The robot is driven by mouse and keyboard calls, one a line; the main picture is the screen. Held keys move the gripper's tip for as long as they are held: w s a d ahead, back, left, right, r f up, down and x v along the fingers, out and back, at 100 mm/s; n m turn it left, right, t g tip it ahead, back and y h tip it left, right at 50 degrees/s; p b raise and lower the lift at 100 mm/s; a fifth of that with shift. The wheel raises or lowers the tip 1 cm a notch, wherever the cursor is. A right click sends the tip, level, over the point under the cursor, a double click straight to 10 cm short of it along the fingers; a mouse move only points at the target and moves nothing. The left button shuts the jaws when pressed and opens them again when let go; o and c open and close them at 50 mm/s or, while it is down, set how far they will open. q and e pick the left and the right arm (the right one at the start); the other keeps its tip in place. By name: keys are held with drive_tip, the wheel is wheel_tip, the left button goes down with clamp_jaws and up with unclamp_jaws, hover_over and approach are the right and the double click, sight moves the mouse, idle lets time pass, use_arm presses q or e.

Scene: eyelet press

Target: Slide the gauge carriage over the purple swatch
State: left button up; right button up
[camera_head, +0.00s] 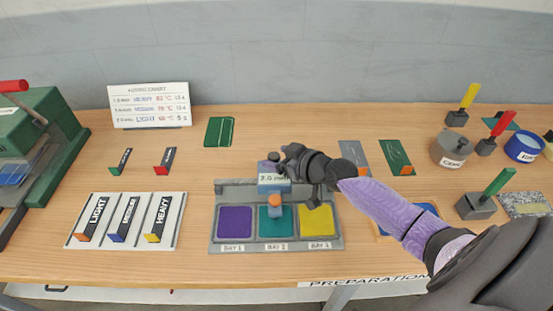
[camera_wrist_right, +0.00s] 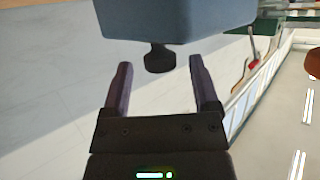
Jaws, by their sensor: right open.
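The blue gauge carriage (camera_head: 270,187) stands at the middle of a grey swatch tray (camera_head: 222,249), behind and partly over the teal swatch (camera_head: 277,224), with an orange tip hanging in front. The purple swatch (camera_head: 235,221) lies uncovered at the left. The yellow swatch (camera_head: 317,220) is at the right. My right gripper (camera_head: 287,162) is at the top of the carriage. In the right wrist view the gripper (camera_wrist_right: 160,63) is open, with the carriage's dark knob (camera_wrist_right: 159,58) around its fingertips and the blue carriage body (camera_wrist_right: 180,18) beyond. My left gripper is not in view.
A label board (camera_head: 80,240) with several wedges stands left of the tray. A green press (camera_head: 50,130) is at the far left, an auxiliary chart (camera_head: 150,105) at the back. Pots and coloured-handled stamps (camera_head: 477,206) stand at the right. My right forearm crosses over the table right of the tray.

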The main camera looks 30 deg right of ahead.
drive_tip(key=shift+w+a+f, duration=0.1)
drive_tip(key=shift+w+f, duration=0.05)
drive_tip(key=shift+w, duration=0.25)
clamp_jaws()
idle(0.4)
idle(0.8)
